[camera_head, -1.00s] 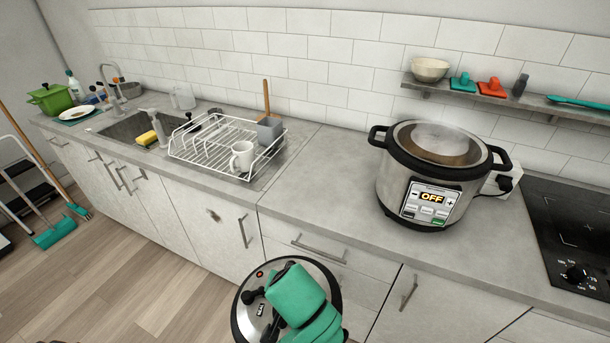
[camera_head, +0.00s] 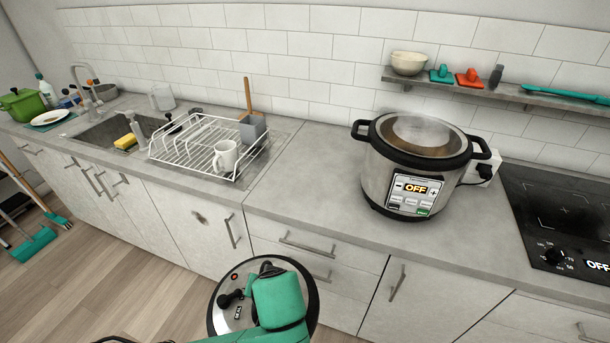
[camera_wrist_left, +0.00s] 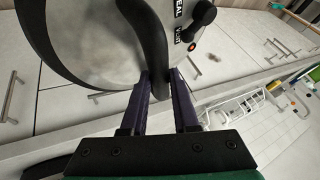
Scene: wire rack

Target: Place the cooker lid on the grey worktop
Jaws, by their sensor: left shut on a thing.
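The cooker lid (camera_head: 228,312) is round and silver with a black rim, a black handle and a black valve knob. My left gripper (camera_wrist_left: 160,88) is shut on the lid's black handle, as the left wrist view shows. In the head view my green arm covers part of the lid, which is held in front of the cabinet fronts, off the worktop. The grey worktop (camera_head: 310,210) runs along the wall. The open cooker (camera_head: 415,175) stands on it at the right, steaming, with its display reading OFF. My right gripper is not in view.
A white wire dish rack (camera_head: 190,165) with a white mug (camera_head: 224,156) stands left of the bare worktop stretch. A black hob (camera_head: 560,215) lies right of the cooker. A wall shelf (camera_head: 530,97) hangs above. The worktop between rack and cooker is clear.

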